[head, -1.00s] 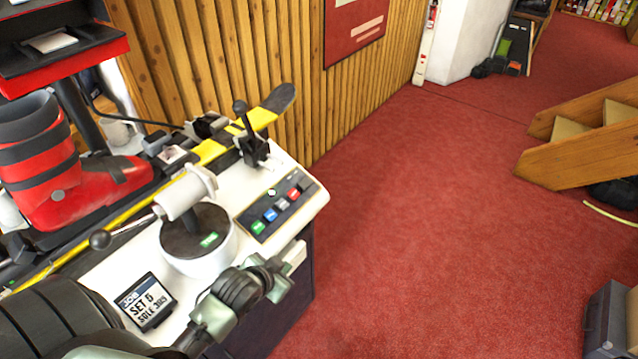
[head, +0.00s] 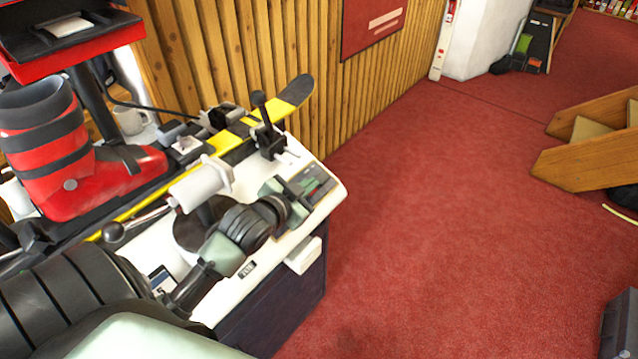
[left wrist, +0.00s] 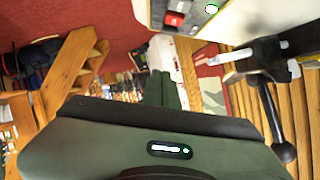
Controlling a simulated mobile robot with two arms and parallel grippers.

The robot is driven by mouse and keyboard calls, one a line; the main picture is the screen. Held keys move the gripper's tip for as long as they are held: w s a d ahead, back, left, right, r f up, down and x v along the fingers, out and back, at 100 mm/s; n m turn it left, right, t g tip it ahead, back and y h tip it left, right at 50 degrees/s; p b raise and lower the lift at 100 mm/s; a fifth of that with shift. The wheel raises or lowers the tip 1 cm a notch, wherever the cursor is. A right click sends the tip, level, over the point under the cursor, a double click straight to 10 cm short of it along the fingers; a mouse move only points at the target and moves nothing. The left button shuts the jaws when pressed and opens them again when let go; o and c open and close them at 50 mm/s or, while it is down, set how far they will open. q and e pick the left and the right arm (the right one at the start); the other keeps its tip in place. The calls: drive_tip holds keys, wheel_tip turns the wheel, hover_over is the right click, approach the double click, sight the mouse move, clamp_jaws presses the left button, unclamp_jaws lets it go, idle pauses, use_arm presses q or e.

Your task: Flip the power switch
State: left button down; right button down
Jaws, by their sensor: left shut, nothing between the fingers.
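The dark control panel (head: 322,176) sits at the right end of the white bench top. My left gripper (head: 304,190) is shut and empty over this panel and hides most of its coloured switches. I cannot tell whether the fingertips touch the panel. My right gripper is not in view.
A black-knobbed lever (head: 264,130) stands just behind the panel. A yellow-black ski (head: 284,104) lies along the bench, with a white cylinder (head: 202,184) and a red boot (head: 48,150) to the left. Red carpet (head: 430,230) to the right is clear.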

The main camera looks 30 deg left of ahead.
use_arm(q)
hover_over(324, 181)
drive_tip(key=s+d, duration=0.2)
drive_tip(key=s, duration=0.1)
wheel_tip(324, 181, down, 3)
drive_tip(key=shift+w+d+f, duration=0.15)
drive_tip(key=shift+s+a+f, duration=0.2)
drive_tip(key=shift+a+f, duration=0.05)
drive_tip(key=shift+f, duration=0.4)
drive_tip(key=shift+s+a+f, duration=0.15)
drive_tip(key=shift+a+f, duration=0.1)
drive_tip(key=shift+f, duration=0.35)
drive_tip(key=shift+s+a+f, duration=0.15)
drive_tip(key=shift+a+f, duration=0.1)
drive_tip(key=shift+f, duration=0.3)
drive_tip(key=shift+s+a+f, duration=0.15)
drive_tip(key=shift+a+f, duration=0.05)
drive_tip(key=shift+f, duration=0.2)
drive_tip(key=shift+r+p, duration=0.15)
drive_tip(key=shift+p, duration=0.2)
drive_tip(key=shift+r+p, duration=0.7)
drive_tip(key=shift+p, duration=0.15)
drive_tip(key=shift+r, duration=0.1)
